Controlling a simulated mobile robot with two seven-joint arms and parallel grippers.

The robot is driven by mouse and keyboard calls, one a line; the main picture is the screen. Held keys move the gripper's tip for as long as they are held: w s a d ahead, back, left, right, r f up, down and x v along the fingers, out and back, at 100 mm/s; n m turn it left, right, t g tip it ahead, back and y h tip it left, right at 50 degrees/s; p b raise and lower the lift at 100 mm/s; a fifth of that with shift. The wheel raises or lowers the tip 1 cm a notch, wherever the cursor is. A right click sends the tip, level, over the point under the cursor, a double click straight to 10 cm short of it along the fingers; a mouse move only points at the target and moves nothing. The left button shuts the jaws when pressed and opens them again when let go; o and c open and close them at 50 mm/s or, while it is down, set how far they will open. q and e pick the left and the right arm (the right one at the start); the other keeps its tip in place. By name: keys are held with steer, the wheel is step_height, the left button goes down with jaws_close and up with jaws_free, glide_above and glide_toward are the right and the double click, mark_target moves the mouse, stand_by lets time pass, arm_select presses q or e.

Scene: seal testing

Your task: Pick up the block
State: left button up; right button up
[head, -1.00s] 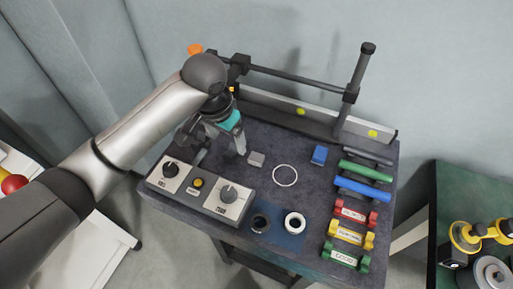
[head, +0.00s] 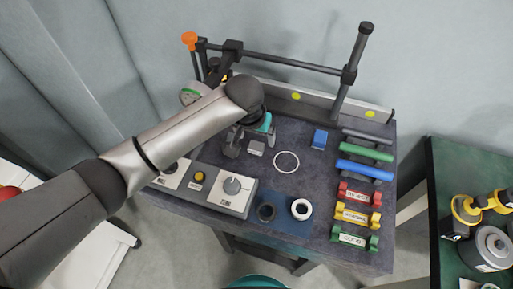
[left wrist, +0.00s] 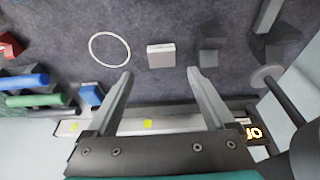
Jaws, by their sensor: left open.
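A small grey block (head: 255,148) lies on the dark bench top (head: 300,225), left of a white ring outline. It also shows in the left wrist view (left wrist: 161,56), just beyond and between the fingertips. My left gripper (head: 251,143) is open and empty, with its fingers on either side of the block in the head view. In the left wrist view the open fingertips (left wrist: 160,73) stand apart, with bare mat between them and the block. A blue block (head: 319,139) lies farther right. My right gripper is not in view.
A control box (head: 217,187) with knobs stands in front of the gripper. Two round rings (head: 301,209) sit on a blue pad. Coloured rods and labelled pieces (head: 357,216) line the right side. A post with a crossbar (head: 290,62) stands behind. The white circle (head: 286,162) is clear.

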mark_target(256, 145)
arm_select(q)
steer(key=shift+a+b+x, duration=0.1)
steer(key=shift+b+x, duration=0.2)
steer(key=shift+x, duration=1.1)
steer(key=shift+a+b+x, duration=0.15)
steer(key=shift+b+x, duration=0.15)
steer(key=shift+x, duration=1.05)
steer(key=shift+s, duration=0.15)
jaws_close()
